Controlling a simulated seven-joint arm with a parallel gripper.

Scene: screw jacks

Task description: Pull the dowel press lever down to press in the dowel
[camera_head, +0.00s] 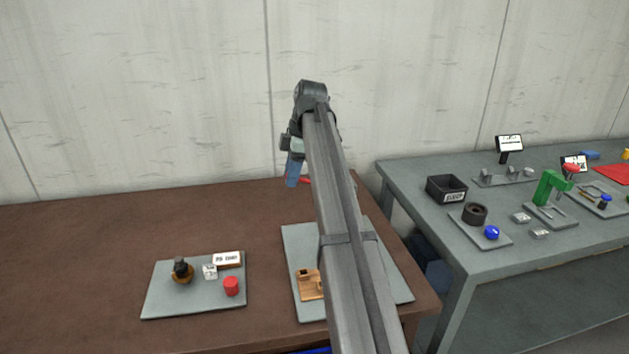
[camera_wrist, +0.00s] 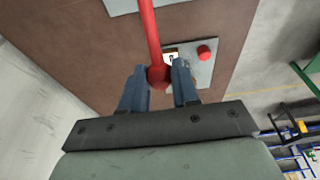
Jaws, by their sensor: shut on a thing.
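The red lever (camera_wrist: 149,30) runs up the wrist view and ends in a round red knob (camera_wrist: 159,77). My gripper (camera_wrist: 160,70) is shut on this knob, with one blue finger on each side. In the head view my gripper (camera_head: 293,172) is above the back of the brown table, and a small red piece of the lever (camera_head: 305,180) shows beside its fingers. My arm hides most of the press. A grey plate (camera_head: 297,242) and a wooden block (camera_head: 308,285) show beside the arm. I cannot see the dowel.
A grey plate (camera_head: 165,300) at left holds a dark knob on a brown base (camera_head: 182,272), a red cylinder (camera_head: 231,286) and white labels. A grey table (camera_head: 400,180) at right carries a black bin (camera_head: 447,188), a green press (camera_head: 552,186) and other parts. The brown table's left side is clear.

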